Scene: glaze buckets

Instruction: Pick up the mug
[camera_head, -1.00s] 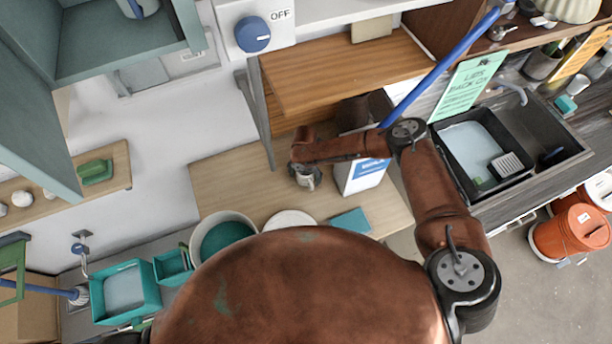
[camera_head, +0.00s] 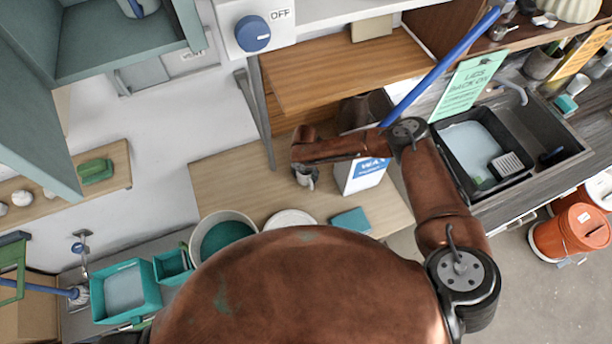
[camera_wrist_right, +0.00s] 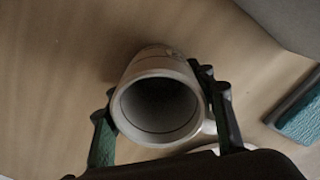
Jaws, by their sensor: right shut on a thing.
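A grey-white mug (camera_head: 306,177) is at the middle of the wooden worktop (camera_head: 235,185), just below my right wrist in the head view. In the right wrist view the mug (camera_wrist_right: 160,100) shows its round open rim and dark inside, with part of a pale handle at its lower right. My right gripper (camera_wrist_right: 165,118) has one finger on each side of the mug and is shut on it. Whether the mug's base touches the worktop cannot be told. In the head view my right arm hides part of the mug and the fingers. My left gripper is not in view.
A white box with blue print (camera_head: 362,176) stands right of the mug. A teal block (camera_head: 350,221), a white round lid (camera_head: 290,221) and a glaze bucket (camera_head: 222,236) are nearer my body. A wooden shelf (camera_head: 340,75) is beyond. The worktop left of the mug is clear.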

